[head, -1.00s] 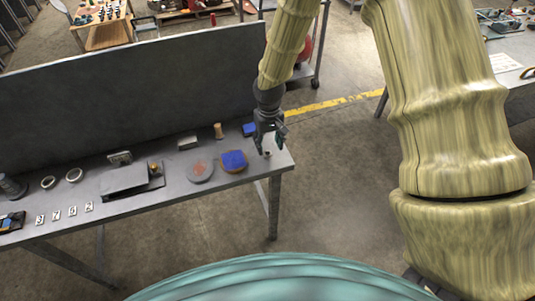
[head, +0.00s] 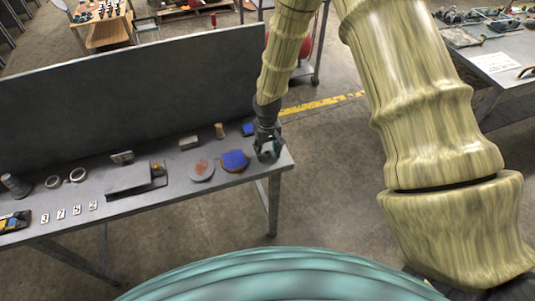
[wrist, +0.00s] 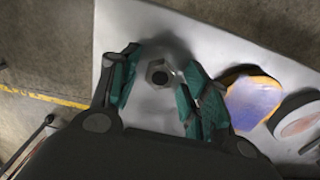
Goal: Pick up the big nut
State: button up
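The big nut (wrist: 157,72) is a grey metal hexagon with a dark hole, near the corner of the grey table (wrist: 215,38). My gripper (wrist: 160,88) is open over it. Its teal-padded fingers stand on either side of the nut, with visible gaps between pads and nut. In the head view my gripper (head: 267,152) is low at the right end of the table and hides the nut.
A tall dark panel (head: 130,88) stands behind the table. The floor beyond the table's right end is clear.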

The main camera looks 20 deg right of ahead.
jog(key=c, duration=0.8)
jog(key=shift+r, duration=0.1)
